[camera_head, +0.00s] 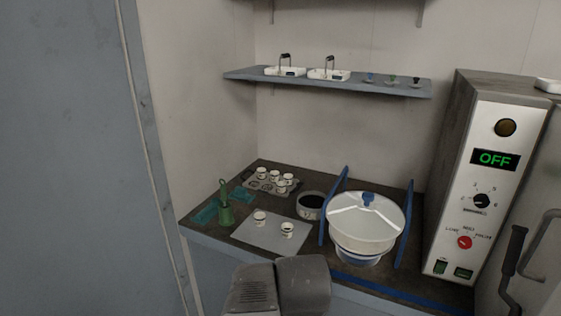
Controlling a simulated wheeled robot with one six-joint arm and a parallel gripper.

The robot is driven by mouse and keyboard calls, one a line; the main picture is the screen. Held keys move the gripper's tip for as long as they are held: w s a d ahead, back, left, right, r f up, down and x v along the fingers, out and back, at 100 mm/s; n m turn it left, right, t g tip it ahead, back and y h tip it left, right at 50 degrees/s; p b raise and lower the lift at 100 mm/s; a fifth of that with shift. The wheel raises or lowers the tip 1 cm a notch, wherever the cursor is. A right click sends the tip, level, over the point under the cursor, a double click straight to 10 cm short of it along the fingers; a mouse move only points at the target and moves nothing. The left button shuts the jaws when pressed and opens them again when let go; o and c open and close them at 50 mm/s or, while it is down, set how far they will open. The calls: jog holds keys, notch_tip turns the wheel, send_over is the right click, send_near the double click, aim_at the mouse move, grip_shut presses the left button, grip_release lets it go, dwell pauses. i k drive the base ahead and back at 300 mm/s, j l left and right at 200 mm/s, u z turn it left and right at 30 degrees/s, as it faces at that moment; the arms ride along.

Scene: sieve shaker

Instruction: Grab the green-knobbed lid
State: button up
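A small pale lid with a green knob (391,80) lies on the wall shelf (345,88), towards its right end. It is the middle one of a row of three small lids. The lid with a blue knob (369,79) is on its left and the lid with a dark knob (415,83) on its right. A grey part of my arm shows at the bottom edge, in front of the counter and well below the shelf. My gripper's fingers are not in view.
Two white trays with dark handles (328,74) stand left on the shelf. A tall control box (490,180) reading OFF stands right.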

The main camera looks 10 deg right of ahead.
aim_at(392, 82)
jog(key=z, duration=1)
